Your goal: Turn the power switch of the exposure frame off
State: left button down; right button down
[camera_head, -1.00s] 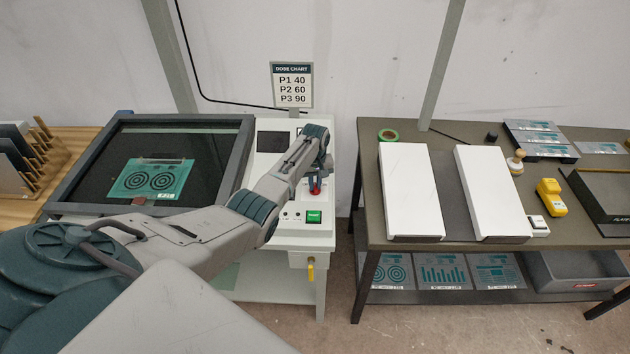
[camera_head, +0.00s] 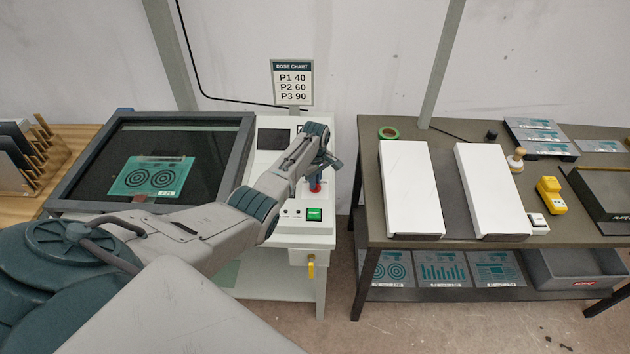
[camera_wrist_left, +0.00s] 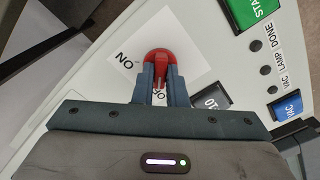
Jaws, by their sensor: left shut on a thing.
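The red power switch (camera_head: 315,187) is a rotary knob on the white control panel of the exposure frame (camera_head: 240,150). In the left wrist view the red knob (camera_wrist_left: 160,62) sits between the fingers, its narrow grip running down between them. An ON label shows left of it; the OFF label below is partly hidden by the fingers. My left gripper (camera_head: 317,176) is shut on the knob from above, and its fingers show in the wrist view (camera_wrist_left: 159,85). My right gripper is not in view.
A green START button (camera_head: 314,214) sits in front of the knob, and a blue button (camera_wrist_left: 287,107) is close to the gripper. A yellow-handled valve (camera_head: 311,270) hangs below the panel. The dose chart (camera_head: 292,82) stands behind. A dark table (camera_head: 400,245) is to the right.

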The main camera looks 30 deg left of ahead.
pick_arm(q)
jog(key=shift+w+r, duration=0.1)
jog(key=shift+r, duration=0.05)
jog(key=c, duration=1.5)
grip_release()
jog(key=shift+d, duration=0.1)
jog(key=shift+o, duration=0.2)
notch_tip(320, 180, up, 11)
jog(key=b, duration=0.3)
